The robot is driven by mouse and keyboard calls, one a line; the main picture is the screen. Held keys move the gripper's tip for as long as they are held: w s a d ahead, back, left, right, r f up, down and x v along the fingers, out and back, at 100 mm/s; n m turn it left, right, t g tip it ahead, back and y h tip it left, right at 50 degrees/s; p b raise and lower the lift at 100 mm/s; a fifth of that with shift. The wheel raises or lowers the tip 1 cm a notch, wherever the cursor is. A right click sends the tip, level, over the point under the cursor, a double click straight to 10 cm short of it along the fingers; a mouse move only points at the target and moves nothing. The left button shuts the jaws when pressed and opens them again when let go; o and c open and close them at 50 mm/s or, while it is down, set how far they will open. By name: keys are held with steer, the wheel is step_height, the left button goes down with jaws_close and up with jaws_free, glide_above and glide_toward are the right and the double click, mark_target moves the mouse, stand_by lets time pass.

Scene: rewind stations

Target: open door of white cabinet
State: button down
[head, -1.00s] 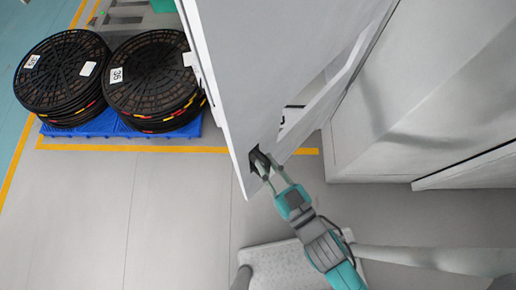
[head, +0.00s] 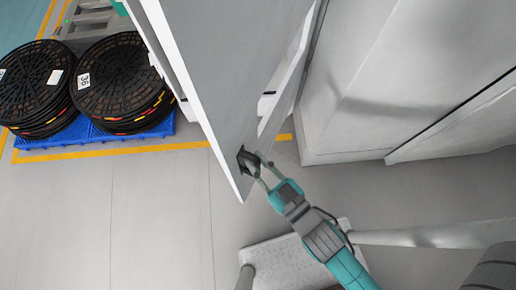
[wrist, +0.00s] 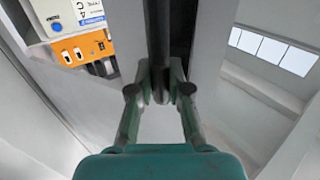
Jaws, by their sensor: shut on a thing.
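The white cabinet's door (head: 215,75) is a tall pale panel in the middle of the head view, standing ajar. Its black handle (head: 244,158) sits low on the door near its free edge. My gripper (head: 257,165) is at this handle, with its fingers closed on it. In the wrist view the handle is a dark upright bar (wrist: 158,45), and my gripper (wrist: 160,92) has a finger on each side of it. Part of the handle is hidden behind the fingers.
Black round reels (head: 122,85) are stacked on a blue pallet (head: 150,128) at the left. A pale cabinet body (head: 350,100) stands at the right. An orange and white panel (wrist: 85,47) shows in the wrist view. Grey floor (head: 110,220) is clear at the lower left.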

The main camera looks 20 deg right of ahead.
steer(key=shift+w, duration=0.1)
steer(key=c, duration=1.1)
jaws_free()
steer(key=shift+d, duration=0.1)
steer(key=v, duration=1.2)
